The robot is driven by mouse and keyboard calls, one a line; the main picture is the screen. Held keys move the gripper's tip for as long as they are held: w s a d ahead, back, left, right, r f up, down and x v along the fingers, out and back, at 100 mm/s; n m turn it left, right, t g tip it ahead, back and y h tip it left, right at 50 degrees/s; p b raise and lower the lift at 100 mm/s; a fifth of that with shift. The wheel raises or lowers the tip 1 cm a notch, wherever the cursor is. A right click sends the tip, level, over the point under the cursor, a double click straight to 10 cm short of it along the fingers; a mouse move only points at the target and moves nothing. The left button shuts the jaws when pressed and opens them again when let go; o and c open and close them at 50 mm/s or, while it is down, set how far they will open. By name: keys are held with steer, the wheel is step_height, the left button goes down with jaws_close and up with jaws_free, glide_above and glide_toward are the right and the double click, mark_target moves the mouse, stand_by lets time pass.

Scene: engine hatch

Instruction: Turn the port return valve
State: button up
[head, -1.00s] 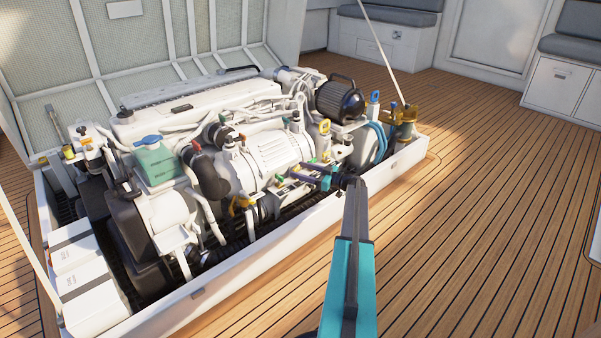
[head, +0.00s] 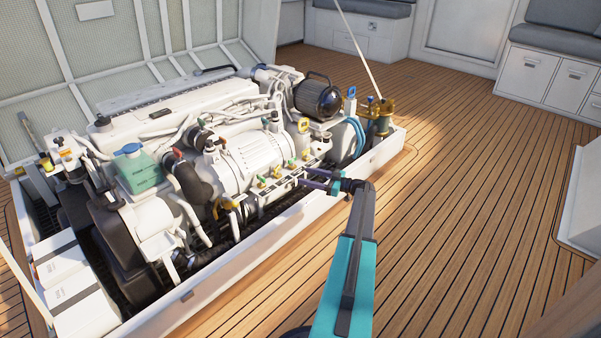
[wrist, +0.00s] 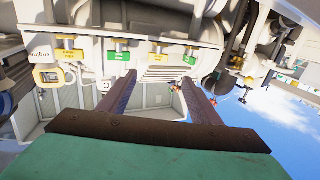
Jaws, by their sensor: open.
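A row of small valves (head: 277,171) with coloured handles runs along the near side of the engine. In the wrist view a yellow-tagged valve (wrist: 68,55), a green-tagged valve (wrist: 117,55) and further yellow and green tags (wrist: 159,58) hang in a row. The tag lettering is too small to read, so I cannot tell which is the port return valve. My gripper (head: 306,179) is open, just right of the row's right end. In the wrist view its two fingers (wrist: 158,79) reach toward the tags with nothing between them.
The white engine box rim (head: 255,231) runs below my gripper. The engine's pipes and white body (head: 250,160) stand close behind the valves. A black motor (head: 316,98) and brass fitting (head: 381,113) stand at the right end. The wooden deck (head: 450,200) to the right is clear.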

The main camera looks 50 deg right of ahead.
steer(key=shift+s+d, duration=0.2)
steer(key=shift+s, duration=0.45)
